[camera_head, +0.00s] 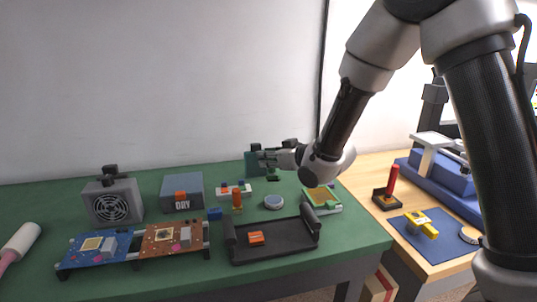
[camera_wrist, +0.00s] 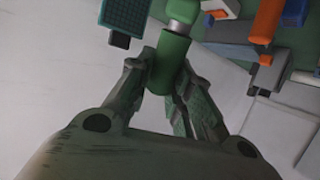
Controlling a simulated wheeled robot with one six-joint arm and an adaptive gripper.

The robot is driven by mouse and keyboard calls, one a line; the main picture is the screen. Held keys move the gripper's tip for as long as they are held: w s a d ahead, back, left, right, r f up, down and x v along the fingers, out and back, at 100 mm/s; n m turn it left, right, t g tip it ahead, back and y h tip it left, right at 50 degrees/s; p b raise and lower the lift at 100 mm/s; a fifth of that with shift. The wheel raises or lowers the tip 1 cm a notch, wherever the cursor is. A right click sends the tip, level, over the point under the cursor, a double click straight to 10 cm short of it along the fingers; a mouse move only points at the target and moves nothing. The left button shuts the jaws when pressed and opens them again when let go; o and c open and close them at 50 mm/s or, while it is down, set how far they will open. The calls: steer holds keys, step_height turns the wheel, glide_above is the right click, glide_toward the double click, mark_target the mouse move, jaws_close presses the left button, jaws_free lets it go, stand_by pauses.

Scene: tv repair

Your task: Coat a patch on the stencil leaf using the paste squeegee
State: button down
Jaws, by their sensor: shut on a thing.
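My gripper (camera_head: 268,158) is at the back of the green bench, above its surface. In the wrist view my gripper (camera_wrist: 170,85) is shut on the green handle of a tool that looks like the paste squeegee (camera_wrist: 168,62). A silver collar and a brighter green part lie beyond the fingers. In the head view a small green part of the squeegee (camera_head: 273,173) shows below my gripper. A green frame with a yellow-orange patch, seemingly the stencil leaf (camera_head: 333,207), lies to the right and nearer, apart from my gripper. My arm hides part of the area above it.
A teal block (camera_head: 252,168) stands close behind my gripper. A round pale-topped puck (camera_head: 273,202), a dark tray (camera_head: 275,250) and an orange-topped bottle (camera_head: 237,202) stand nearer. Circuit boards (camera_head: 96,247) lie front left. A wooden side table (camera_head: 440,263) is at right.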

mark_target(275, 176)
steer(key=shift+f, duration=2.65)
steer(key=shift+f, duration=0.55)
steer(key=shift+r, duration=3.55)
